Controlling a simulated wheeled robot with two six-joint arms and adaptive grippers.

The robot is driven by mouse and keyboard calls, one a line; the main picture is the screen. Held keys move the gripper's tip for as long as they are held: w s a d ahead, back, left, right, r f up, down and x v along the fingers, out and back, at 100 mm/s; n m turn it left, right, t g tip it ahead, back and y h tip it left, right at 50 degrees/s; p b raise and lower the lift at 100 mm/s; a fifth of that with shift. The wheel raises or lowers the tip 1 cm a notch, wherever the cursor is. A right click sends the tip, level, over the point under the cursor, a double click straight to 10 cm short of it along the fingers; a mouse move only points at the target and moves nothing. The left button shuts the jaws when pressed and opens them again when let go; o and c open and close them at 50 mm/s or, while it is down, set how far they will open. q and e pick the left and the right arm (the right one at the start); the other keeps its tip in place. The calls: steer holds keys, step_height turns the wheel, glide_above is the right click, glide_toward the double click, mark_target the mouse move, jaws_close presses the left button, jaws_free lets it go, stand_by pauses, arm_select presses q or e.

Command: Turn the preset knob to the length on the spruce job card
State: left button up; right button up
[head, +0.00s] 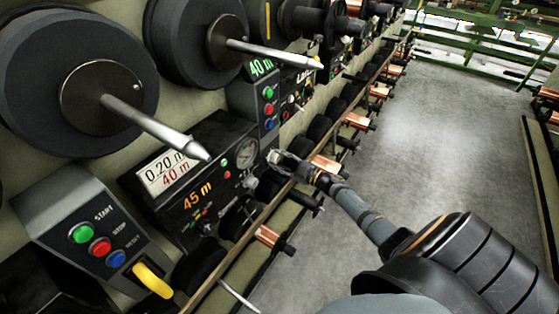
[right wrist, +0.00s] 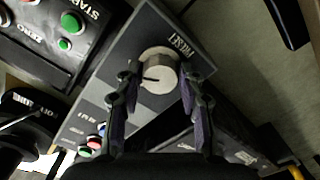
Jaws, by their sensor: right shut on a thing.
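The preset knob (right wrist: 158,72) is a round silver-grey knob with a dark pointer line, beside the PRESET label (right wrist: 182,46) in the right wrist view. The line points to the left there. My right gripper (right wrist: 155,82) is shut on the knob, with one finger on each side of it. In the head view the right gripper (head: 276,158) is at the right end of the dark control panel (head: 215,150). Its display (head: 197,196) reads 45 m in orange. My left gripper is out of view.
A button box (head: 95,240) with START, STOP and RESET buttons and a yellow handle (head: 152,281) stands at lower left. Large black spools (head: 60,60) with pointed metal spindles (head: 165,132) jut from the wall. Copper spools (head: 325,163) line a rail. The grey floor (head: 420,140) to the right is open.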

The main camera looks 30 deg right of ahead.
steer(key=shift+f, duration=0.1)
steer(key=o, duration=1.2)
steer(key=v, duration=1.2)
